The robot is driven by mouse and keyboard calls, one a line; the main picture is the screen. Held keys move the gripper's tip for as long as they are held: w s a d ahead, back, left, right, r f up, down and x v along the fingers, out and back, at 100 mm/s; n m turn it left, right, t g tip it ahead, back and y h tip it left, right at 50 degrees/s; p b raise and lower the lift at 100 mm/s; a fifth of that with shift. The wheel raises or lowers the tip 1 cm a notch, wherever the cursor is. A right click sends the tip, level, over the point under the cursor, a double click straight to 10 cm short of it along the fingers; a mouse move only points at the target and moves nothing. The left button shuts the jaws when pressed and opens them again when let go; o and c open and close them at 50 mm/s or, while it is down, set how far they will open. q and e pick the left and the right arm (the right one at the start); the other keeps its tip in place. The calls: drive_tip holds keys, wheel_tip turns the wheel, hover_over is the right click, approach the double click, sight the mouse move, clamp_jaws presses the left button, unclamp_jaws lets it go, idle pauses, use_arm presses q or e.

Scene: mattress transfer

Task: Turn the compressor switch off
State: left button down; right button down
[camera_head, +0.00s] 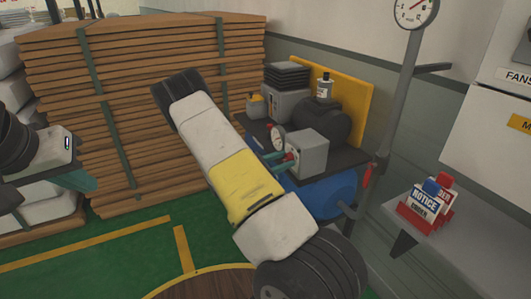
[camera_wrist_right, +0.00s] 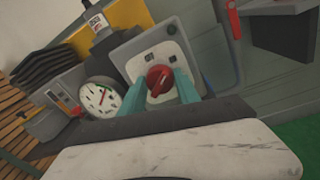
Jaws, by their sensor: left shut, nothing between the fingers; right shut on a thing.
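The compressor has a blue tank (camera_head: 325,194) and a grey switch box (camera_head: 307,156) beside a round gauge (camera_head: 278,139). In the right wrist view, the red rotary switch (camera_wrist_right: 160,79) sits on the light face of the box. My right gripper (camera_wrist_right: 163,90) has its teal fingers on either side of the red knob and is shut on it. In the head view, my right gripper (camera_head: 280,162) reaches the box from the left, and my arm hides part of the compressor. My left gripper (camera_head: 82,181) is shut and empty at the left edge, away from the compressor.
A tall stack of wooden planks (camera_head: 140,90) stands behind on the left. A grey post with a dial (camera_head: 411,10) and a red lever (camera_head: 367,175) stands right of the compressor. Notice signs (camera_head: 425,203) sit further right. Green floor (camera_head: 110,255) is open at front left.

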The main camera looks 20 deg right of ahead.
drive_tip(key=n, duration=0.5)
drive_tip(key=shift+w, duration=0.1)
drive_tip(key=n, duration=0.4)
drive_tip(key=shift+n+g+y, duration=0.3)
drive_tip(key=shift+n+g, duration=0.1)
idle(0.3)
drive_tip(key=c, duration=0.9)
unclamp_jaws()
drive_tip(key=shift+s+a+r, duration=0.1)
drive_tip(key=shift+s+a, duration=0.05)
drive_tip(key=shift+a, duration=1.15)
drive_tip(key=shift+s+a+r, duration=0.1)
drive_tip(key=shift+a+r, duration=0.05)
drive_tip(key=shift+a, duration=1.15)
drive_tip(key=shift+s+a+r, duration=0.1)
drive_tip(key=shift+s+a, duration=0.05)
drive_tip(key=shift+a, duration=1.15)
